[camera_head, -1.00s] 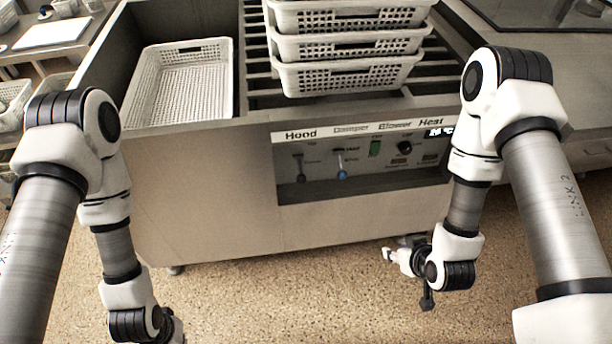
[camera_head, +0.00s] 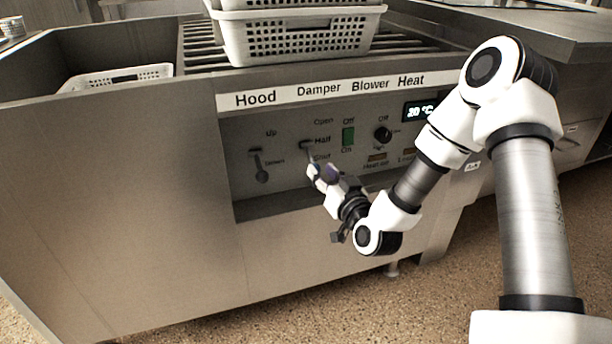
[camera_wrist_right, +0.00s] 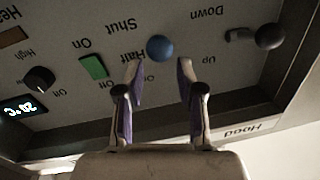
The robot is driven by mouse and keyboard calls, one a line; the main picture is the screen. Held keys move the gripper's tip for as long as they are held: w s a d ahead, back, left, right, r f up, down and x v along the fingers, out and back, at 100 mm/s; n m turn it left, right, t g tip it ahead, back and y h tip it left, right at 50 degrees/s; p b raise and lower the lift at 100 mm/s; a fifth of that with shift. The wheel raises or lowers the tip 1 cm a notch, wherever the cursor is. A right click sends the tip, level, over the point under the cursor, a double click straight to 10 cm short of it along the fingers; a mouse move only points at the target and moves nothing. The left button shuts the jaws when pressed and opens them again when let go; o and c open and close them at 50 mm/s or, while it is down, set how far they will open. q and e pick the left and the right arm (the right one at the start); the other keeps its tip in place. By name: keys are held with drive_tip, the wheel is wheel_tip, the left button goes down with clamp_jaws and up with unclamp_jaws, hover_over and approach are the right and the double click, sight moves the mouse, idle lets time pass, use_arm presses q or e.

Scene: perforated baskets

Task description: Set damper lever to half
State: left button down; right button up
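The damper lever has a blue ball knob (camera_wrist_right: 160,47), seen in the right wrist view near the upside-down words Shut and Half. Its exact position is hard to judge at this angle. In the head view the lever's upper part (camera_head: 307,146) shows under the Damper label, beside Half; my gripper hides most of the rest. My right gripper (camera_head: 322,171) is in front of the panel at the lever. In the wrist view its two purple-lined fingers (camera_wrist_right: 159,72) are apart, with the knob just beyond and between their tips. My left gripper is out of view.
The hood lever (camera_head: 261,170) hangs left of the damper lever, close to Down. A green blower switch (camera_head: 348,137) and a black heat knob (camera_head: 383,134) are to the right. White perforated baskets (camera_head: 300,38) stand on the rack above. The panel is recessed, with a ledge below.

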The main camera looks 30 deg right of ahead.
sight(311, 157)
drive_tip(key=w, duration=0.2)
drive_tip(key=w+b, duration=0.1)
drive_tip(key=w, duration=0.3)
drive_tip(key=shift+d+f+b, duration=0.1)
drive_tip(key=shift+d+b, duration=0.3)
drive_tip(key=shift+w, duration=0.2)
clamp_jaws()
